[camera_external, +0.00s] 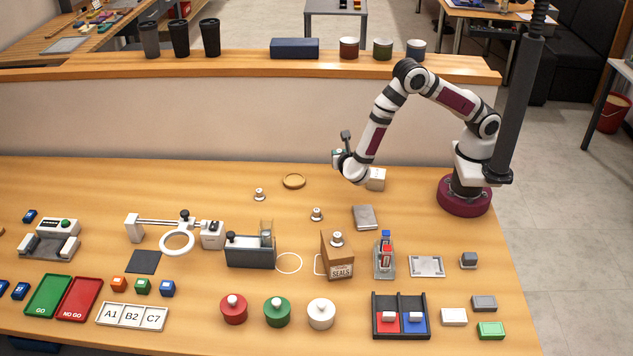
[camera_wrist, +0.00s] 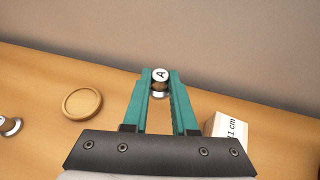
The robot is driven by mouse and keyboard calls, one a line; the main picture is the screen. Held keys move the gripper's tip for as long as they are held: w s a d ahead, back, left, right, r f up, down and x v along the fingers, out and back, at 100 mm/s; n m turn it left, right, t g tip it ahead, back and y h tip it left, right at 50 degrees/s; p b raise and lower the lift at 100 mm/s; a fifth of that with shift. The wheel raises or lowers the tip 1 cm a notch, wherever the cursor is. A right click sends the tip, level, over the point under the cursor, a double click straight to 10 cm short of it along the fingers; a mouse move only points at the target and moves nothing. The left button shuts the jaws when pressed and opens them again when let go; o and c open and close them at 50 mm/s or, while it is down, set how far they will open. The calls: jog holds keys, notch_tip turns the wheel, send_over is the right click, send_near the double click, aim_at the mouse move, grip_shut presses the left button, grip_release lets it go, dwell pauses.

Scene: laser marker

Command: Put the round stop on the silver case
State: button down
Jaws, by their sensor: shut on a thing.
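My gripper (camera_wrist: 160,92) is shut on a small round piece (camera_wrist: 161,75) with a silver body and a white top marked A. In the external view my gripper (camera_external: 338,160) is at the back of the bench, above and left of the silver case (camera_external: 365,217). The silver case lies flat with nothing on top. Similar small round pieces stand on the bench, one to the left (camera_external: 259,194) and one nearer the case (camera_external: 316,214). The held piece is too small to make out clearly in the external view.
A round wooden dish (camera_external: 293,181) lies left of my gripper. A white block (camera_external: 375,179) stands behind the case. The seals box (camera_external: 338,262), a clear holder (camera_external: 384,259) and a metal plate (camera_external: 427,266) stand in front.

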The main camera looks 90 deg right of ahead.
jog(key=shift+r, duration=0.7)
jog(key=s+a+n+t+y, duration=0.1)
jog(key=s+a+n+t, duration=0.15)
jog(key=a, duration=0.25)
jog(key=s+a+n+t+y, duration=0.1)
jog(key=a+n+t, duration=0.2)
jog(key=a, duration=0.3)
jog(key=n+t+y, duration=0.3)
jog(key=n+y, duration=0.1)
send_over(369, 217)
jog(key=shift+y, duration=0.3)
notch_tip(369, 217, down, 8)
jog(key=shift+f, duration=0.1)
jog(key=shift+f, duration=0.1)
jog(key=c, duration=0.7)
grip_release()
